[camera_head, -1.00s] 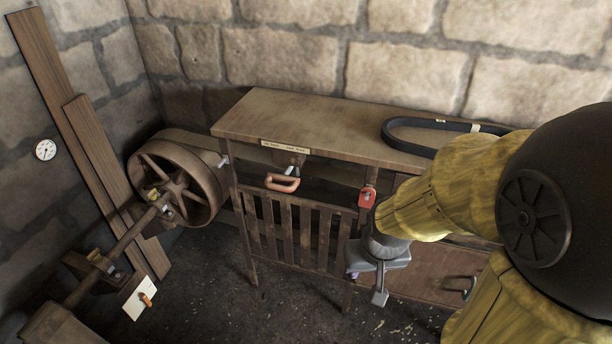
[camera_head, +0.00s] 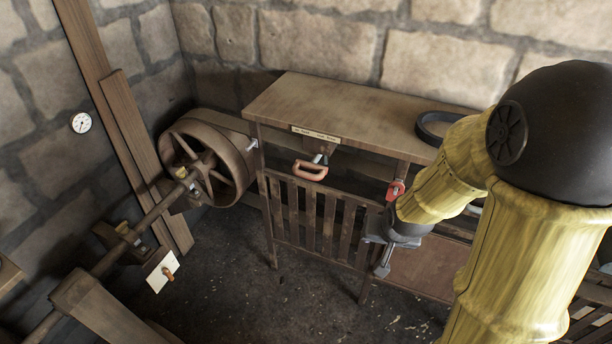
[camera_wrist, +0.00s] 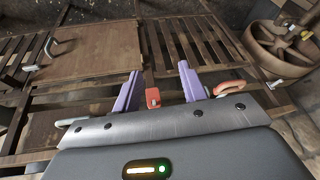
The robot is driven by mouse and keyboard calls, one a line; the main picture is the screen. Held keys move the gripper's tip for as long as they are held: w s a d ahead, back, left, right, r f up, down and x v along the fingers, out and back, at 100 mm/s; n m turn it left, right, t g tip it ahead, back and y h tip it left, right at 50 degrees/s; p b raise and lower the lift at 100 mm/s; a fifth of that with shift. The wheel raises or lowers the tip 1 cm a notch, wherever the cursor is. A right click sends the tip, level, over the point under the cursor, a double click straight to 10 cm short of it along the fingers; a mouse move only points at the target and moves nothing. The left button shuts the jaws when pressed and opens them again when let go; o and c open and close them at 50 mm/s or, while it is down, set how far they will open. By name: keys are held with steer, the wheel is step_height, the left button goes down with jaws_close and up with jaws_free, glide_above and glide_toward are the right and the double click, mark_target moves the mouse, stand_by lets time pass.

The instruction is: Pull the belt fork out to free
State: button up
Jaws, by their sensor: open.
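A red-orange loop handle (camera_head: 309,171), which looks like the belt fork's handle, sticks out of the bench front under a label plate (camera_head: 316,134). A short metal rod and bracket show just behind it. In the wrist view the handle (camera_wrist: 232,87) is at the right, just outside my right finger. My gripper (camera_head: 379,258) is open and empty, in front of the slatted bench front, lower than the handle and to its right. Its two purple fingers (camera_wrist: 160,87) are spread in the wrist view. A red latch-like piece (camera_head: 395,190) also shows between them (camera_wrist: 152,95).
The bench (camera_head: 355,103) has a black belt loop (camera_head: 437,127) on top, partly behind my arm. A spoked pulley wheel (camera_head: 207,162) on a shaft (camera_head: 150,216) stands left of the bench. Planks (camera_head: 130,125) lean on the wall. Floor (camera_head: 240,270) in front is mostly clear.

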mark_target(307, 178)
steer(key=w+a+f+m+t+y, duration=0.3)
steer(key=w+a+m+t, duration=0.2)
steer(key=w+a+m, duration=0.1)
steer(key=w+a+f+m+t+y, duration=0.3)
steer(key=w+a+f+m+t, duration=0.1)
steer(key=w+a+m+t, duration=0.1)
steer(key=w+a+m, duration=0.1)
steer(key=w+m, duration=0.1)
steer(key=w, duration=0.1)
steer(key=shift+w+f+y, duration=0.2)
steer(key=shift+w+y, duration=0.1)
steer(key=p+x, duration=0.4)
steer(key=x, duration=1.3)
steer(key=shift+w+f, duration=0.1)
steer(key=shift+w, duration=0.1)
jaws_close()
